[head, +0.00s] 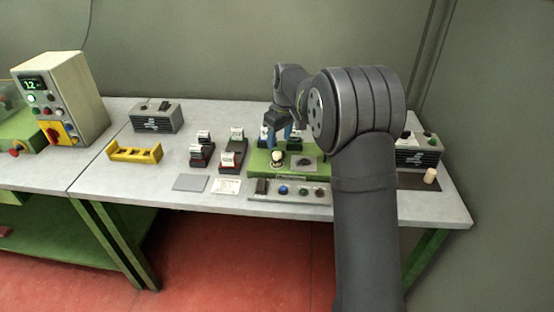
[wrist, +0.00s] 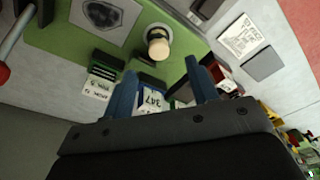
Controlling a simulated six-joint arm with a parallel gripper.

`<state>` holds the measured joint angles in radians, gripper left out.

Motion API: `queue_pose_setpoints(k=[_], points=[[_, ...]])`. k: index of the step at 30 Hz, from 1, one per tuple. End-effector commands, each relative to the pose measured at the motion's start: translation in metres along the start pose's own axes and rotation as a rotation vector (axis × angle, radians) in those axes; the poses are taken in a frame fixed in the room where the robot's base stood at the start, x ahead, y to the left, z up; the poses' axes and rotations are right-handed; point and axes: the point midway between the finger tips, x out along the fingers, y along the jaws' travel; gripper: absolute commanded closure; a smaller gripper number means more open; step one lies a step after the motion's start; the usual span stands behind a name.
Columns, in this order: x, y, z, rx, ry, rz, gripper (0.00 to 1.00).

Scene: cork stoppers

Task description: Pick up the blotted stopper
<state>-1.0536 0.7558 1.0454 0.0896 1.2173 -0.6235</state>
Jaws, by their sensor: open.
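A pale cork stopper (wrist: 158,48) sits upright in a dark round holder on the green base, seen from above in the wrist view. It also shows in the head view (head: 277,157), small, on the green base. Another pale stopper (head: 430,175) stands at the right on a dark mat (head: 418,184). I cannot make out a blot on either. My gripper (wrist: 161,69) is open, its blue fingers apart with the holder's stopper just beyond the tips. In the head view my gripper (head: 280,133) is above the back of the green base, behind the stopper.
A grey plate with a dark emblem (wrist: 103,16) lies on the green base. A button panel (head: 290,191) is in front; a yellow rack (head: 135,152) is far left.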

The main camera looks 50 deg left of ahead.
Motion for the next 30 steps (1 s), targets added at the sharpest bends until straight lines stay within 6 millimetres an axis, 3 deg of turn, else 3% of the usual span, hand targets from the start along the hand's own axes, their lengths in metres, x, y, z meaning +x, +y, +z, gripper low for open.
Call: queue_pose_setpoints(k=[8, 17, 24, 30], points=[[0.017, 0.000, 0.000, 0.000, -0.001, -0.001, 0.47], [0.058, 0.002, -0.002, 0.000, -0.001, -0.001, 0.47], [0.062, 0.002, -0.002, 0.000, 0.000, 0.000, 0.47], [0.062, 0.002, -0.002, 0.000, 0.000, 0.000, 0.84]])
